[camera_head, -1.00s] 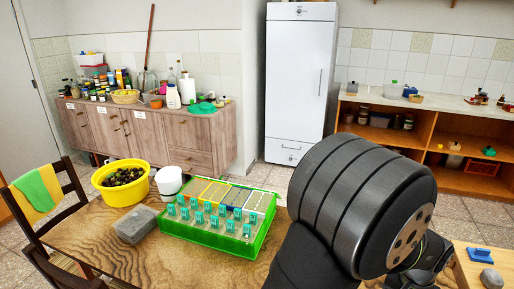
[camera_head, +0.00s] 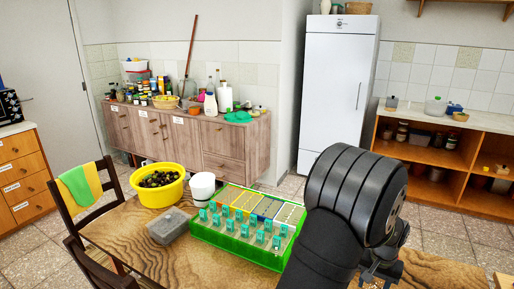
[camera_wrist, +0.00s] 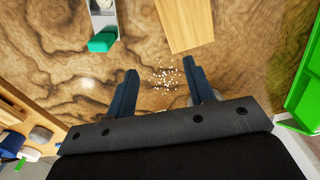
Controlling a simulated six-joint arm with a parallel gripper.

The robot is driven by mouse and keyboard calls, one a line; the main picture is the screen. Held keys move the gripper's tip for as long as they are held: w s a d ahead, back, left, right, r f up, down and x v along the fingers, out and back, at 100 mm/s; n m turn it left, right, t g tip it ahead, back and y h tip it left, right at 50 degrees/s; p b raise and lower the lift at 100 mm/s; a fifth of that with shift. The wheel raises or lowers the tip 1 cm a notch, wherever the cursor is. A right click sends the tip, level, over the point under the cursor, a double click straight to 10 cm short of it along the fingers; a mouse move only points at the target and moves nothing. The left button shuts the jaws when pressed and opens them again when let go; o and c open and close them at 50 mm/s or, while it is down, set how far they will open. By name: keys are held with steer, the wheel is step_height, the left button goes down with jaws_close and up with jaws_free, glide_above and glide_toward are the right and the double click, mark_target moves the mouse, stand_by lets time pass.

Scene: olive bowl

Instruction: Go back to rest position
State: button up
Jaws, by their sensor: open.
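My gripper (camera_wrist: 164,88) is open in the wrist view, its two dark blue fingers apart with nothing between them. It points down over the wooden table (camera_wrist: 225,65), above a small scatter of white grains (camera_wrist: 165,77). In the head view my dark arm covers the right part of the table, and the gripper's fingers are hidden or too small to tell. The olive bowl (camera_head: 179,196) is yellow, holds dark olives (camera_head: 160,179), and stands upright at the table's left, well apart from my arm.
A green crate (camera_head: 235,245) with several teal-topped items stands beside my arm; its edge shows in the wrist view (camera_wrist: 303,85). A white container (camera_head: 202,187) and a grey box (camera_head: 168,226) are near the bowl. A wooden board (camera_wrist: 184,25) and teal-ended object (camera_wrist: 103,40) lie on the table.

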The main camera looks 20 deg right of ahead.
steer(key=shift+n, duration=0.5)
steer(key=w, duration=0.1)
steer(key=w+a+f, duration=0.1)
steer(key=w, duration=0.1)
steer(key=w+a, duration=0.1)
steer(key=w, duration=0.1)
steer(key=shift+w+a+f, duration=0.1)
steer(key=shift+f, duration=0.25)
stand_by(0.7)
